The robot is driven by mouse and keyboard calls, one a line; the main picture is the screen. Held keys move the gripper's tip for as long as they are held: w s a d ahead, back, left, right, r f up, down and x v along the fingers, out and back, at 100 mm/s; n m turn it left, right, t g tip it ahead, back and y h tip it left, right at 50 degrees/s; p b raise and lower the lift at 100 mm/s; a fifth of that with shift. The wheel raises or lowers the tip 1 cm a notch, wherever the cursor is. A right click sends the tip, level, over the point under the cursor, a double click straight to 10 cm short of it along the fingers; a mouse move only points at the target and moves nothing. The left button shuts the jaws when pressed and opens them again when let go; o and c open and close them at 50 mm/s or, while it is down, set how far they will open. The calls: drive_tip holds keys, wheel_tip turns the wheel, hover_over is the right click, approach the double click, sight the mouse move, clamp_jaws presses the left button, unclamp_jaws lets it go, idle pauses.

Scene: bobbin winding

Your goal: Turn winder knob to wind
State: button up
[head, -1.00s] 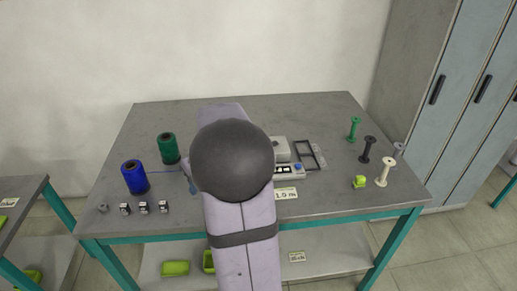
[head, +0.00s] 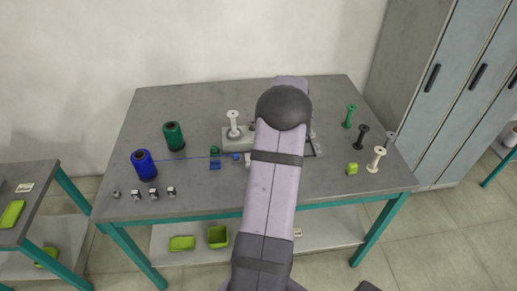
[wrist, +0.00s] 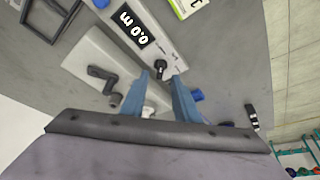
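The winder (wrist: 88,50) is a pale grey unit with a display (wrist: 131,28) reading 0.0 m. A small black knob (wrist: 160,67) is on its panel, and a black crank-shaped part (wrist: 103,78) is on its body. My gripper (wrist: 162,76) is open, with its blue fingertips either side of the knob and a gap between them. I cannot tell whether they touch it. In the head view, a white bobbin (head: 233,119) stands upright on the winder. Blue thread (head: 185,158) runs from the blue spool (head: 143,165) to a small guide (head: 215,160). My arm hides the gripper there.
A green spool (head: 174,137) stands behind the blue one. Small dark-and-white blocks (head: 153,193) lie at the front left. Green (head: 349,117), black (head: 361,136) and white (head: 376,160) bobbins stand at the right, near a lime block (head: 352,169). A dark frame (wrist: 47,18) lies beside the winder.

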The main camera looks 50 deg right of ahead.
drive_tip(key=shift+p+x, duration=0.6)
drive_tip(key=shift+x, duration=1.8)
clamp_jaws()
